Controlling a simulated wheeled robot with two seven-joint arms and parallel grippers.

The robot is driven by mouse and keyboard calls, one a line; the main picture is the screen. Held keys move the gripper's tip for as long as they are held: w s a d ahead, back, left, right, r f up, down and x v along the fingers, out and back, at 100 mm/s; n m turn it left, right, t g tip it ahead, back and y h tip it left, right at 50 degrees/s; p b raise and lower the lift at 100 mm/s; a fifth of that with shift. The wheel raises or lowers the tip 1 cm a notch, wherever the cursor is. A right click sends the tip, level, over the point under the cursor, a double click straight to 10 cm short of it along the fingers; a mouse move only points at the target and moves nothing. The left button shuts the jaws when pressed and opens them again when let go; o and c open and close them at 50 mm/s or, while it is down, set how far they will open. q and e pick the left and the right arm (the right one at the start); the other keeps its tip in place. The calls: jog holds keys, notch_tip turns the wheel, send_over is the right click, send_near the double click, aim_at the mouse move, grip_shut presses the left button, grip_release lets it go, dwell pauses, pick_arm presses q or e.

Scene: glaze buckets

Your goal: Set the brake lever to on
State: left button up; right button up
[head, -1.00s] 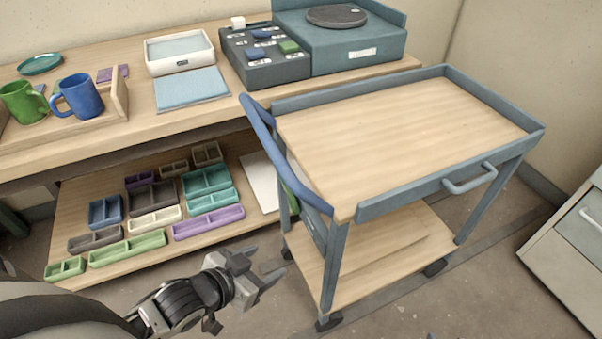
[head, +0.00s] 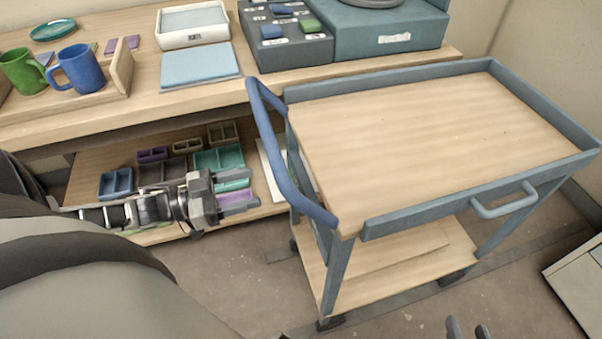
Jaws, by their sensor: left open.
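The cart (head: 440,214) has a wooden top, a blue-grey frame and dark casters. A blue push bar (head: 283,165) curves along its left end, and a grey U-shaped handle (head: 504,201) is on its front side. I cannot make out a brake lever for certain. My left gripper (head: 242,194) is open and empty, left of the push bar and apart from it, in front of the lower shelf's trays. Two dark fingertips of my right gripper (head: 467,331) show at the bottom edge with a gap between them; the rest is out of view.
The workbench (head: 130,112) behind holds a green mug (head: 22,70), a blue mug (head: 77,69), a white tray (head: 191,24) and a dark button box (head: 285,45). Small trays fill its lower shelf. A pale cabinet (head: 578,280) stands at the right. Floor left of the cart is clear.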

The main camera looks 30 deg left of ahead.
pick_arm(q)
jog(key=b+x, duration=0.1)
jog(key=x, duration=1.1)
pick_arm(e)
jog(key=shift+f, duration=0.1)
